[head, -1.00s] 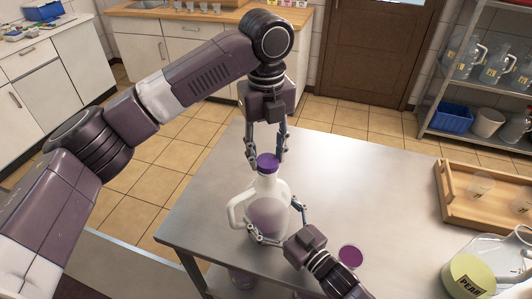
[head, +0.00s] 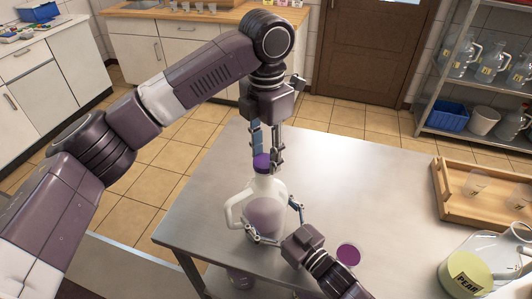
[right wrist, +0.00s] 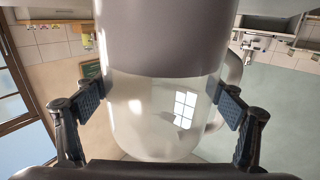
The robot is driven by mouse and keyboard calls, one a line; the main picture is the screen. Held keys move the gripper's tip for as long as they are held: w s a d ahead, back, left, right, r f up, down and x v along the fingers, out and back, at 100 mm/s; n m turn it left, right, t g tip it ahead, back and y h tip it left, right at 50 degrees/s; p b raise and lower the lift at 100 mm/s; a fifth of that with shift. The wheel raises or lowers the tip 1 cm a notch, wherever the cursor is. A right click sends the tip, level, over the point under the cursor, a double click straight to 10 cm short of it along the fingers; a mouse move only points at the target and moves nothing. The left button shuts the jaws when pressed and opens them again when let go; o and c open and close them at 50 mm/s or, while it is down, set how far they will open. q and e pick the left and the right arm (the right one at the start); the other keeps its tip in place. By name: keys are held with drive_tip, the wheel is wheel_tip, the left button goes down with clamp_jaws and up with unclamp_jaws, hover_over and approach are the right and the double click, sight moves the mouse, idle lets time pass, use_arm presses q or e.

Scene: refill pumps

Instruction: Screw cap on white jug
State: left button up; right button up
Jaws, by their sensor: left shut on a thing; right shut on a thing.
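The white jug (head: 268,187) stands upright near the front left of the steel table, its handle toward the left. Purple shows through its lower body. A purple cap (head: 261,163) sits on its neck; whether it is fully seated I cannot tell. My left gripper (head: 267,158) points down from above and is shut on the cap. My right gripper (head: 273,225) is shut around the jug's body from the front right. In the right wrist view, the jug (right wrist: 165,105) fills the middle, with a finger pad against each side.
A wooden tray (head: 447,206) with clear cups lies at the right. A clear jug labelled PEAR (head: 470,270) stands at the front right. The table's middle (head: 350,185) is clear.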

use_arm(q)
drive_tip(key=o, duration=0.7)
drive_tip(key=shift+r, duration=0.1)
drive_tip(key=shift+r, duration=2.2)
